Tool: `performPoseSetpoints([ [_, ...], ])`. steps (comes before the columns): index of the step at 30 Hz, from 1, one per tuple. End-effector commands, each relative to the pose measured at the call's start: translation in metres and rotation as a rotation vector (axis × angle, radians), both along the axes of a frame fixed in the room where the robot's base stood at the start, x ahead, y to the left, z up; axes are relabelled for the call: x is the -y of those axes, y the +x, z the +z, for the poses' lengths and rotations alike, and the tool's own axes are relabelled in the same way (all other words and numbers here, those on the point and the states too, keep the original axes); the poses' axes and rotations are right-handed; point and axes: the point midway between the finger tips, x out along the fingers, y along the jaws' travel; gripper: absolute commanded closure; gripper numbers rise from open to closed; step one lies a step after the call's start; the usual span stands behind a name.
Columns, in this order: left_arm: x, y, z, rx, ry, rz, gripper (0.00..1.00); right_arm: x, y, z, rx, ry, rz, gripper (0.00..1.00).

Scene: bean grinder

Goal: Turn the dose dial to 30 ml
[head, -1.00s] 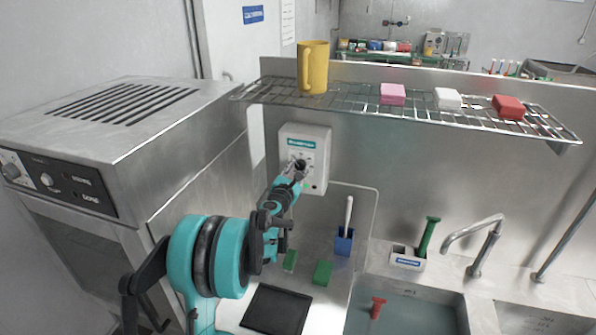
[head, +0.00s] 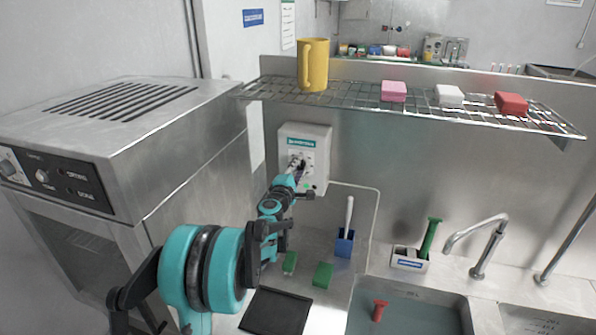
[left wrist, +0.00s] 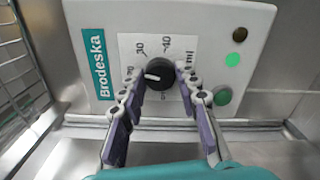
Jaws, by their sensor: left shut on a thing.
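The dose dial is a black knob (left wrist: 160,75) with a white pointer line, on the white Brodeska box (left wrist: 95,30). In the left wrist view the pointer aims left, below the printed 30, toward a mark partly hidden by a finger. The 40 and "ml" show to its upper right. My left gripper (left wrist: 161,80) has its two fingers on either side of the knob, shut on it. In the head view the box (head: 318,146) hangs on the wall under the shelf, and my left gripper (head: 297,168) covers most of the dial. My right gripper is not in view.
A wire shelf (head: 420,108) with a yellow mug (head: 313,66) and several blocks runs above the box. A steel oven (head: 110,150) stands at left. A blue brush holder (head: 344,243) and a sink (head: 420,310) lie below. A small green light (left wrist: 232,60) glows on the box.

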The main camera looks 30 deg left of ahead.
Motion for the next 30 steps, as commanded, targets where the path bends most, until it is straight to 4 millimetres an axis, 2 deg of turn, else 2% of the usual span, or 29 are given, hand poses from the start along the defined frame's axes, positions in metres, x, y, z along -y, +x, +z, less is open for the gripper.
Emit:
performPoseSetpoints([
  [15,0.0011,-0.0003,-0.0015,-0.103,0.431,-0.002,0.97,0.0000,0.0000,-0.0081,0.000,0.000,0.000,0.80],
  [30,0.0013,-0.0004,-0.0019,-0.145,0.604,-0.003,0.97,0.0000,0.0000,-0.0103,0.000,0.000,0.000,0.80],
])
